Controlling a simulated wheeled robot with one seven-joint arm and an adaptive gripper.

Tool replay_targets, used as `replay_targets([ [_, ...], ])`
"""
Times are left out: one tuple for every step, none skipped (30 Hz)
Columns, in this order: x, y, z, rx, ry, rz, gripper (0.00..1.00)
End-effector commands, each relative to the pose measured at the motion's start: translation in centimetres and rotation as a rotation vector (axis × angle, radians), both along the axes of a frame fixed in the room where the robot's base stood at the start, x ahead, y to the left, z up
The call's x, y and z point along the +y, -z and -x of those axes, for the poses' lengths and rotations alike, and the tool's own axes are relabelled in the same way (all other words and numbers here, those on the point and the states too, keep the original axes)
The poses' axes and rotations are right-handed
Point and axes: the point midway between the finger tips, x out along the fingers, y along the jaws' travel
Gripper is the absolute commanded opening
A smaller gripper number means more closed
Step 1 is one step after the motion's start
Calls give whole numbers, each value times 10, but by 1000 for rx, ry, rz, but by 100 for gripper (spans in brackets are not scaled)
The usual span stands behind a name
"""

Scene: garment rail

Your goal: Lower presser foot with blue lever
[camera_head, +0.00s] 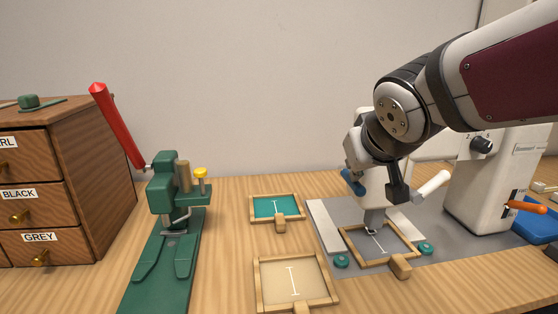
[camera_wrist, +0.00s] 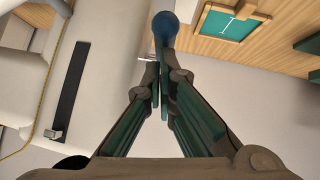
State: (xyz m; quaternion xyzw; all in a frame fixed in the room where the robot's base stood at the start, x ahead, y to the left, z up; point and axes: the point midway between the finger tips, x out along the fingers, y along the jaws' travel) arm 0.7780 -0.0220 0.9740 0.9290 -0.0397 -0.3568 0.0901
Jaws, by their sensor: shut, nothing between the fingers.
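The white sewing machine (camera_head: 497,180) stands on the right. Its blue lever (camera_head: 352,182) sticks out at the left of the sewing head. In the wrist view the lever's round blue end (camera_wrist: 165,26) is just beyond my fingertips. My gripper (camera_wrist: 160,88) is shut and empty, its fingers close to the lever; I cannot tell whether they touch it. In the head view my wrist covers much of the sewing head, and the fingertips are not clear. The presser foot (camera_head: 372,231) is over a framed grey cloth (camera_head: 379,243); its height is hard to tell.
A green press (camera_head: 165,240) with a red handle (camera_head: 117,125) stands left of centre. A framed teal cloth (camera_head: 276,208) and a framed beige cloth (camera_head: 293,282) lie on the table. A wooden drawer cabinet (camera_head: 65,180) is at the left. An orange lever (camera_head: 526,206) juts from the machine.

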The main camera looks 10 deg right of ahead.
Motion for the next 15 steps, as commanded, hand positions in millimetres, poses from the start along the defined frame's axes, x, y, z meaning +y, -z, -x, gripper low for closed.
replay_targets([
  [-1, 8, 0, -26, 3, 1, 0],
  [-1, 9, 0, -40, 3, 0, 0],
  [-1, 10, 0, -62, 3, -1, 0],
  [-1, 11, 0, -77, 3, 0, 0],
  [-1, 12, 0, -94, 3, 0, 0],
  [-1, 13, 0, -109, 2, 1, 0],
  [0, 14, -1, -106, 0, -2, 0],
  [0, 15, -1, -105, 0, -2, 0],
  [0, 17, -1, -103, 0, -1, 0],
  [0, 18, 0, -103, 0, -1, 0],
  [0, 19, 0, -104, -1, -1, 0],
  [0, 20, 0, -104, 0, -2, 0],
  [0, 21, 0, -103, 1, -2, 0],
  [0, 23, 1, -102, 0, -1, 0],
  [0, 23, 1, -101, 0, 0, 0],
])
